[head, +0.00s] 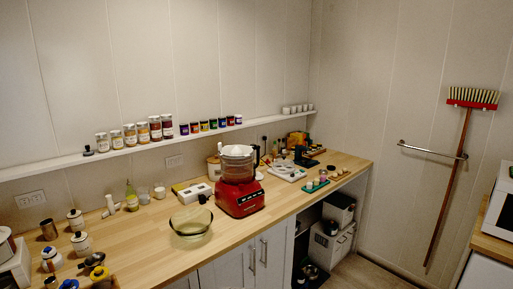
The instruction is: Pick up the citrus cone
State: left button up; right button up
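A red countertop appliance (240,197) with a clear bowl stands on the wooden counter near the middle of the head view. A white domed piece (237,151) sits on top of its bowl. I cannot tell whether this piece is the citrus cone, and nothing else in view is clearly one. Neither of my grippers is in view.
A glass bowl (190,223) stands left of the red appliance, near the wooden counter's (225,240) front edge. Jars and small items crowd the counter's left end. A white tray (287,171) lies to the right. A shelf with jars (155,127) runs along the wall.

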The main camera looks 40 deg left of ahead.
aim_at(236, 151)
jog(key=u, duration=0.7)
jog(key=i, duration=1.1)
jog(key=u, duration=1.15)
